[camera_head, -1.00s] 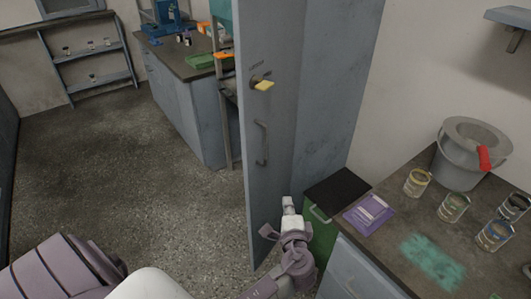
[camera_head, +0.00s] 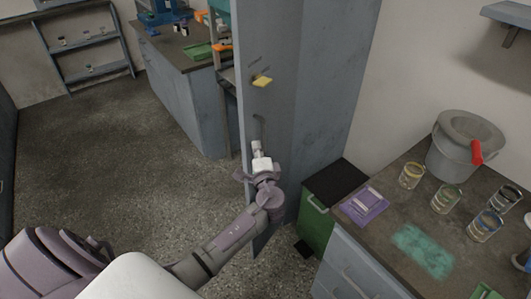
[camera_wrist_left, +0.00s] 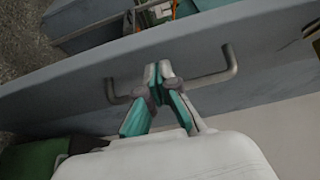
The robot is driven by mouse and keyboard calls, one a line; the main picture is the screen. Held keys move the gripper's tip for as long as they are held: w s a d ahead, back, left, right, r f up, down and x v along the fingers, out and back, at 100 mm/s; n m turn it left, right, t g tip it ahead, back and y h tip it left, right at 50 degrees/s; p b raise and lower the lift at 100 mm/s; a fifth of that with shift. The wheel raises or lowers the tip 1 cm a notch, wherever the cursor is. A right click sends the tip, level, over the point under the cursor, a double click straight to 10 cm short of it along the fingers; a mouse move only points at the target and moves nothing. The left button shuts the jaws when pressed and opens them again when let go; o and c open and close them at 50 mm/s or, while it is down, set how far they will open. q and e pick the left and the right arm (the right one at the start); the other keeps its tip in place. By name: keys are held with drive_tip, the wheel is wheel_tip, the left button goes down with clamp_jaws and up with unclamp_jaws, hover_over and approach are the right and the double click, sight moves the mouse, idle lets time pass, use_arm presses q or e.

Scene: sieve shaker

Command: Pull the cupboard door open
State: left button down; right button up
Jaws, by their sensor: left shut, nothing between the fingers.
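The tall grey-blue cupboard door (camera_head: 268,108) stands in the middle of the head view. Its bar handle (camera_head: 260,122) is mostly hidden there behind my left gripper (camera_head: 257,147). In the left wrist view the handle (camera_wrist_left: 212,77) runs across the picture, with bare bar on both sides of my left gripper (camera_wrist_left: 158,72). The fingers are shut with nothing between them, and their tips overlap the middle of the bar. I cannot tell whether they touch it. A yellow tag (camera_head: 262,81) hangs at the lock above the handle. My right gripper is out of view.
A green bin with a black lid (camera_head: 333,182) stands right of the cupboard. The worktop (camera_head: 390,208) at right holds a purple packet (camera_head: 364,206), several cans and a grey bucket (camera_head: 462,148). The floor (camera_head: 130,150) to the left is clear.

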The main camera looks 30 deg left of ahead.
use_arm(q)
drive_tip(key=shift+a, duration=0.45)
